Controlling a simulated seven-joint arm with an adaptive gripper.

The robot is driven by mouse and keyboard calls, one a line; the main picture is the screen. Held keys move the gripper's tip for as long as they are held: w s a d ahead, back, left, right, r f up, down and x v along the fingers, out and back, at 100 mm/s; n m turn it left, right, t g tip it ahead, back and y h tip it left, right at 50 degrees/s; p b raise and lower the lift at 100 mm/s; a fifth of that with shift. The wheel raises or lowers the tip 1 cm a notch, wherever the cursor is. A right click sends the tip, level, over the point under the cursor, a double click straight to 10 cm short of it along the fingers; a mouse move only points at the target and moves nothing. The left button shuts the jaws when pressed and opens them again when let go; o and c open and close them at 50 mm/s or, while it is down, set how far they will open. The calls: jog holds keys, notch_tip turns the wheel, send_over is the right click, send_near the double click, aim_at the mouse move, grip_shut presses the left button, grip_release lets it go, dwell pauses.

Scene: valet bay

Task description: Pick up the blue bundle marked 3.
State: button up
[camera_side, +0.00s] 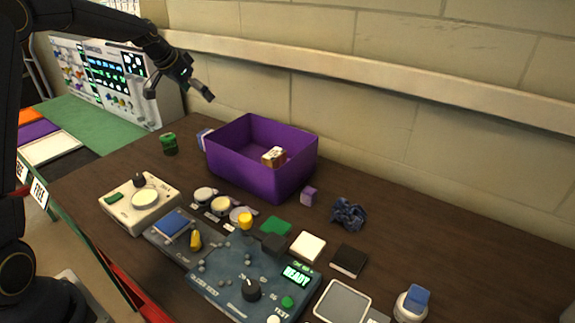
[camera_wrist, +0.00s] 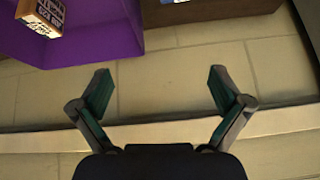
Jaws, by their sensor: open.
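A crumpled dark blue bundle (camera_side: 348,213) lies on the brown table, right of the purple bin, in the side view. I cannot make out a number on it. It is not seen in the wrist view. My gripper (camera_side: 180,93) is open and empty, raised above the back left of the table near the wall, well left of the bundle and apart from it. Its two spread fingers also show in the wrist view (camera_wrist: 160,72), with only wall between them.
The purple bin (camera_side: 235,169) holds a small labelled box (camera_side: 274,157) and stands between my gripper and the bundle. A small purple block (camera_side: 309,196) sits left of the bundle. A black square (camera_side: 348,261) and a control panel (camera_side: 225,278) lie nearer the front. Table right of the bundle is clear.

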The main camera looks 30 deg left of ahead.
jog(key=n, duration=0.1)
send_near(205, 130)
jog(key=s+d+r, duration=0.2)
jog(key=d+r, duration=0.1)
jog(key=shift+g, duration=0.4)
jog(key=x, duration=1)
jog(key=shift+s+d+f, duration=0.1)
jog(key=shift+d+f, duration=0.1)
jog(key=shift+d, duration=0.05)
jog(key=x, duration=0.6)
jog(key=shift+a, duration=0.1)
jog(key=shift+r, duration=0.1)
jog(key=c, duration=1.1)
